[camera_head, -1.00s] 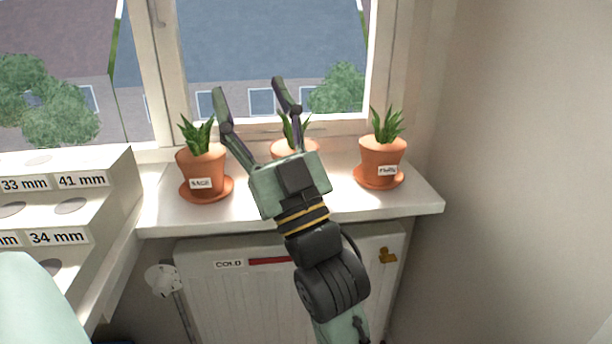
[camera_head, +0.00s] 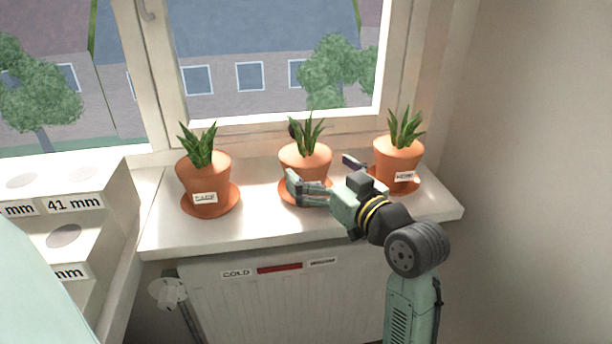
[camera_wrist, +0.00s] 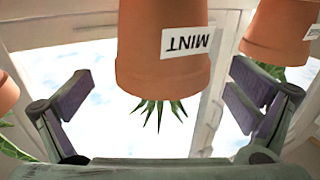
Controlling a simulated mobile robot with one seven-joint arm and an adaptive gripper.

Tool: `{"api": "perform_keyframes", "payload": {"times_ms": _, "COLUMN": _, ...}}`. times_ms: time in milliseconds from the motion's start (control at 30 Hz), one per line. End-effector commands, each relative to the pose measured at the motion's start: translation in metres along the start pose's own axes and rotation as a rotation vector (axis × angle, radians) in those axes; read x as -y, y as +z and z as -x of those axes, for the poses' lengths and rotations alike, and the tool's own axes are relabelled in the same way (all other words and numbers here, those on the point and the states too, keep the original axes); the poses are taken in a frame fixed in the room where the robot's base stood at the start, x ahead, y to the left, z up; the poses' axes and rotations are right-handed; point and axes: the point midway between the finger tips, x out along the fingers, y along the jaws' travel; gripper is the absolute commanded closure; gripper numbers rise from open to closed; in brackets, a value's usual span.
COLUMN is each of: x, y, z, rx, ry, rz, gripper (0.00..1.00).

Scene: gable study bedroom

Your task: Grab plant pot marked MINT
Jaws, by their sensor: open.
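The MINT plant pot (camera_wrist: 165,50) is terracotta with a white label and hangs upside down in the wrist view. It lies between my two open fingers, with a gap showing on each side. In the head view it is the middle pot (camera_head: 303,160) on the sill, upright with spiky green leaves, on a saucer (camera_head: 287,192). My gripper (camera_head: 323,174) is open in front and to the right of it, low down, its fingers reaching toward it. My gripper partly covers the pot's lower front, and its label is hidden there.
A left pot (camera_head: 204,177) and a right pot (camera_head: 398,155) stand on saucers on the white windowsill (camera_head: 250,228). The right pot is close to my gripper. The window is behind, a radiator (camera_head: 230,300) below, and a stepped block with size labels (camera_head: 105,205) at left.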

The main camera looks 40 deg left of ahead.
Motion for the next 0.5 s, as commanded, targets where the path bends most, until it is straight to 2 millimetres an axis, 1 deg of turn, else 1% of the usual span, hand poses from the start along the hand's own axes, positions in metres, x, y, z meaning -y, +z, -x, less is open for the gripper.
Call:
{"api": "perform_keyframes", "payload": {"times_ms": 100, "x": 0.003, "y": -0.007, "z": -0.018, "rx": 0.001, "ry": -0.003, "rz": -0.001, "gripper": 0.0}}
{"api": "perform_keyframes", "payload": {"times_ms": 200, "x": 0.003, "y": -0.006, "z": -0.033, "rx": 0.002, "ry": -0.003, "rz": -0.001, "gripper": 0.0}}
{"api": "perform_keyframes", "payload": {"times_ms": 300, "x": 0.003, "y": -0.005, "z": -0.044, "rx": 0.001, "ry": -0.002, "rz": -0.002, "gripper": 0.0}}
{"api": "perform_keyframes", "payload": {"times_ms": 500, "x": 0.003, "y": -0.004, "z": -0.048, "rx": 0.0, "ry": 0.0, "rz": 0.0, "gripper": 0.0}}
